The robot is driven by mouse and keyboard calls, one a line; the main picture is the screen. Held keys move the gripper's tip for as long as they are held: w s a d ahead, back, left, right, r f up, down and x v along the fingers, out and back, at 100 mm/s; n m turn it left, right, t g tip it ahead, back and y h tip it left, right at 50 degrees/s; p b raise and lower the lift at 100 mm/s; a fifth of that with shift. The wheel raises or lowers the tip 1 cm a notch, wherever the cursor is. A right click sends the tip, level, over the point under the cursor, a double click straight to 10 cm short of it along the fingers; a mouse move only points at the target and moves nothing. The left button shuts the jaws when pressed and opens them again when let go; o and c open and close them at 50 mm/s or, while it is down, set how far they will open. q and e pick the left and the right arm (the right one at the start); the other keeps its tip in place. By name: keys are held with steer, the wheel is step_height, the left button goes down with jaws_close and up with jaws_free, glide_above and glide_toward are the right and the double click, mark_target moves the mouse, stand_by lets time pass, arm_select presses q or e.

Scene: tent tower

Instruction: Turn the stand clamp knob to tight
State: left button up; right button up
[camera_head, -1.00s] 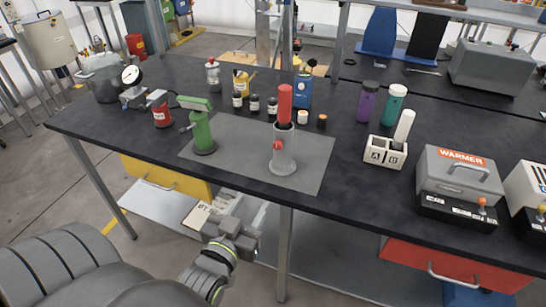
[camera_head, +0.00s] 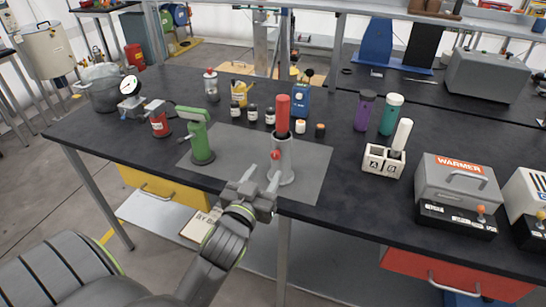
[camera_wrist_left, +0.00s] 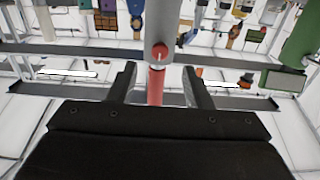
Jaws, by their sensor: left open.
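The stand (camera_head: 282,165) is a grey upright cylinder on the grey mat, with a red tube (camera_head: 283,114) standing in its top. Its clamp knob (camera_head: 275,155) is a small red ball on the near side. My left gripper (camera_head: 257,180) is open and empty, just in front of the stand and slightly left of it, a little below the knob. In the left wrist view the picture is upside down. There the knob (camera_wrist_left: 159,51) and the red tube (camera_wrist_left: 155,85) line up between the two spread fingers (camera_wrist_left: 159,69); the knob is not gripped. My right gripper is out of view.
A green clamp-like device (camera_head: 201,140) stands left of the stand on the grey mat (camera_head: 314,165). Several small bottles and a blue box (camera_head: 301,100) stand behind. A cream A/B holder (camera_head: 374,161) and a warmer (camera_head: 457,180) are to the right. The mat's right part is clear.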

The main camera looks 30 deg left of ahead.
mark_target(274, 157)
arm_select(q)
steer(key=x, duration=0.6)
steer(key=shift+w+a+p, duration=0.15)
steer(key=shift+w+p, duration=0.1)
steer(key=shift+p, duration=0.15)
jaws_close()
